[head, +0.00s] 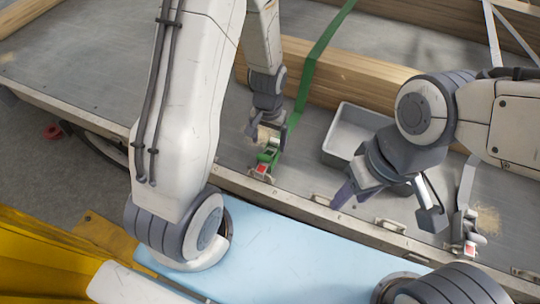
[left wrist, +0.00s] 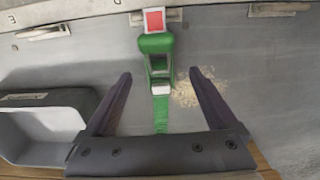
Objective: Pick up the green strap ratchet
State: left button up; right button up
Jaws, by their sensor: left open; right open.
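The green strap ratchet (head: 268,156) sits at the near edge of the trailer bed, with a red piece at its end by the edge rail. A green strap (head: 318,55) runs from it back over the timber beam. In the left wrist view the ratchet (left wrist: 156,55) lies ahead, between the lines of the two fingers. My left gripper (head: 267,136) is above and just behind the ratchet, open and empty; its fingers also show in the left wrist view (left wrist: 160,75). Contact cannot be told. My right gripper (head: 387,207) is open and empty over the bed's near edge, to the right.
A grey tray (head: 346,118) stands on the bed right of the ratchet and also shows in the left wrist view (left wrist: 62,98). A grey strap with a red-ended ratchet (head: 468,238) is at far right. Timber beams (head: 375,80) lie behind. Metal handles line the edge rail.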

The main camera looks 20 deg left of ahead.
aim_at(269, 153)
pick_arm(q)
notch_tip(269, 153, down, 8)
jog(key=shift+w+d+r, duration=0.1)
dwell(0.4)
grip_shut()
